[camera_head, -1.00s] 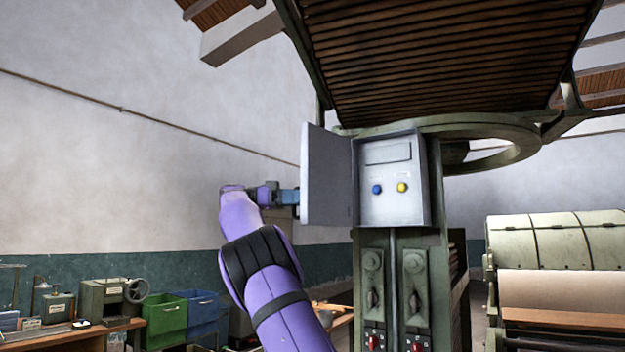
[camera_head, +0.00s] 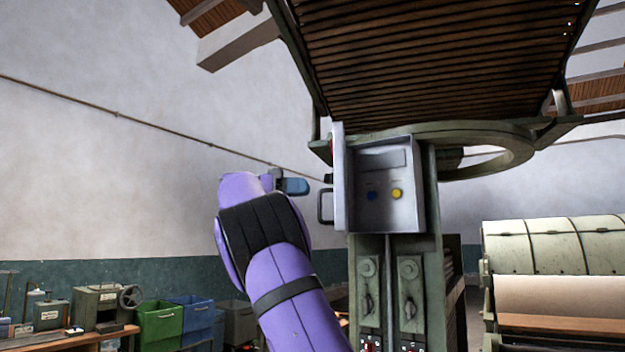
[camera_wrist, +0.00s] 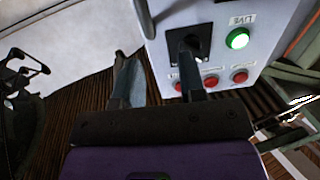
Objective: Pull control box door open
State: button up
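The control box (camera_head: 408,212) is a grey cabinet on a green post, with a blue and a yellow knob inside. Its door (camera_head: 340,185) stands open at the left side, seen almost edge-on. The door's handle (camera_head: 320,206) juts left from its outer face. In the wrist view the door's outer face (camera_wrist: 215,25) shows a black switch, a green light and red buttons; the handle (camera_wrist: 146,18) is at its left. My gripper (camera_head: 304,187) is left of the door, with a gap to the handle. Its fingers (camera_wrist: 157,68) are spread with nothing between them.
A slatted canopy (camera_head: 430,60) hangs above the box. Green and blue bins (camera_head: 160,323) and a workbench with machines stand low at the left. A roller machine (camera_head: 555,245) stands at the right.

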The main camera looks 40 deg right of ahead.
jog(key=s+a, duration=0.3)
jog(key=s, duration=0.5)
jog(key=shift+s+a+r, duration=0.15)
jog(key=shift+s+a, duration=0.15)
jog(key=shift+a, duration=0.1)
